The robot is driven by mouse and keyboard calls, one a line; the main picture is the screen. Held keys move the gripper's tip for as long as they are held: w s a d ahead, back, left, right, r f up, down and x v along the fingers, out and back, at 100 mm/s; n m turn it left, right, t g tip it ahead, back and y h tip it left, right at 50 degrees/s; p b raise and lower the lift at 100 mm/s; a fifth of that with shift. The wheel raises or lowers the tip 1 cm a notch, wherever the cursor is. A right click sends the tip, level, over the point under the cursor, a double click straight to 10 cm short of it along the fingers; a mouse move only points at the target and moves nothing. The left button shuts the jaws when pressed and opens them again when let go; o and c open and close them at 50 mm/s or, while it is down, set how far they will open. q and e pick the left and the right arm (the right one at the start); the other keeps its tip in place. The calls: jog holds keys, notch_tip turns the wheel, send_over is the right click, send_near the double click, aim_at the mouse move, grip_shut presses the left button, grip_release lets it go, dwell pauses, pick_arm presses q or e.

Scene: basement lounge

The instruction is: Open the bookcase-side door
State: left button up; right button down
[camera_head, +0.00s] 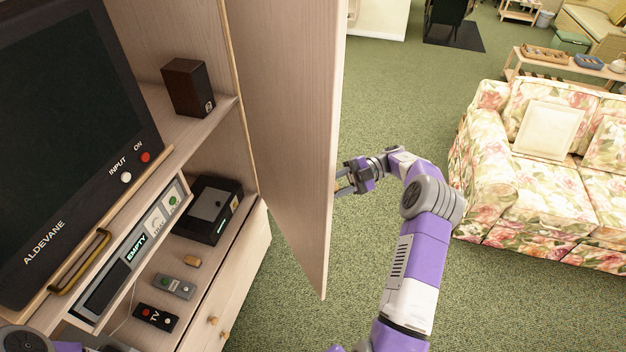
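A tall pale wooden door (287,120) stands swung out from the right side of the TV cabinet, with the cabinet's inside showing to its left. Its free edge points toward the room. My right gripper (344,181) is at this free edge, on the door's far side. Its fingertips are small and partly hidden by the door, so I cannot tell whether they hold a handle or are open. My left gripper is not in view; only a bit of my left arm shows at the bottom left corner.
The cabinet holds a TV (70,130), a speaker (188,88), a black box (208,210), a player (130,255) and remotes (156,318). A floral sofa (540,190) stands right of my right arm. Green carpet (400,95) is clear beyond the door.

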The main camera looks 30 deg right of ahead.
jog(key=shift+d+r+g+p, duration=0.15)
jog(key=shift+d+g+p, duration=0.2)
jog(key=shift+d, duration=0.5)
jog(key=c, duration=1)
grip_release()
jog(key=shift+o, duration=1.4)
jog(key=shift+s, duration=0.15)
jog(key=shift+r, duration=0.1)
notch_tip(320, 180, up, 10)
jog(key=shift+p, duration=0.45)
